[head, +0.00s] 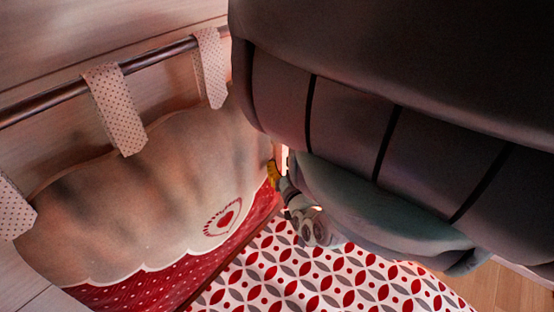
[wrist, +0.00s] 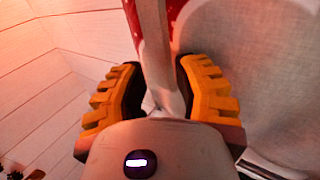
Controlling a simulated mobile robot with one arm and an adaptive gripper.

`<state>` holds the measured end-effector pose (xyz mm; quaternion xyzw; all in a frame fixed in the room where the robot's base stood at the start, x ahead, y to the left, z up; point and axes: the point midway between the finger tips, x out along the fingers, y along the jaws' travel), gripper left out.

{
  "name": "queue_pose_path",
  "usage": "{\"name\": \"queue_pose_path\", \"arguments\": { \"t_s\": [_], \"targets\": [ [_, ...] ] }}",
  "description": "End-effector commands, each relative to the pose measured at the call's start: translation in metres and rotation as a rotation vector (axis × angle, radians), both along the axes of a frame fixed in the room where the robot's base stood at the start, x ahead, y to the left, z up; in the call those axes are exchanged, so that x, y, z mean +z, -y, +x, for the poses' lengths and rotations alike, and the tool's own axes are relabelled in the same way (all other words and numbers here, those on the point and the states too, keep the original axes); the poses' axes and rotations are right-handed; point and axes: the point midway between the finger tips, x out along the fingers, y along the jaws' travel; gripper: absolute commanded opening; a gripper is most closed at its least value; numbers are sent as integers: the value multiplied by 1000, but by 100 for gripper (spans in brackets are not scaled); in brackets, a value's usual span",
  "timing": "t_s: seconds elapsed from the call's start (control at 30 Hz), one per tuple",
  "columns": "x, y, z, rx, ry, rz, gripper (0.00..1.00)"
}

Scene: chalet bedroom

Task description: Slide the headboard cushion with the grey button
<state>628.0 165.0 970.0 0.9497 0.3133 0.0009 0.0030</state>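The headboard cushion (head: 150,195) is beige with a red dotted lower band and a red heart emblem. It hangs from a dark rod (head: 75,90) by dotted fabric tabs (head: 115,108). No grey button can be made out on it. My gripper (head: 274,174) is at the cushion's right edge in the head view, mostly hidden behind my arm. In the wrist view, its two yellow-ridged fingers (wrist: 161,90) stand on either side of a pale and red edge of the cushion (wrist: 152,35). The fingers look closed on this edge.
The bed (head: 325,275) with a red and grey leaf pattern lies below the cushion. A wooden wall (head: 120,30) is behind the rod. Wooden floor (head: 510,292) shows at the lower right. My arm blocks much of the right side of the head view.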

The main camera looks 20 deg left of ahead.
Motion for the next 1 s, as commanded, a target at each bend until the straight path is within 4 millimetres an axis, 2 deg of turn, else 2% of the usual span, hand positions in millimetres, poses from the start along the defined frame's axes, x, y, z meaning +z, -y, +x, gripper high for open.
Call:
{"name": "queue_pose_path", "arguments": {
  "t_s": [0.13, 0.43, 0.9, 0.93, 1.0],
  "targets": [
    [1, -12, 15, -4, 1, 4, 29],
    [2, -23, 31, -3, 3, 3, 29],
    [1, -26, 35, -3, -3, 3, 29],
    [1, -26, 35, -4, -3, 3, 34],
    [1, -26, 36, -4, -2, 2, 27]
  ]
}}
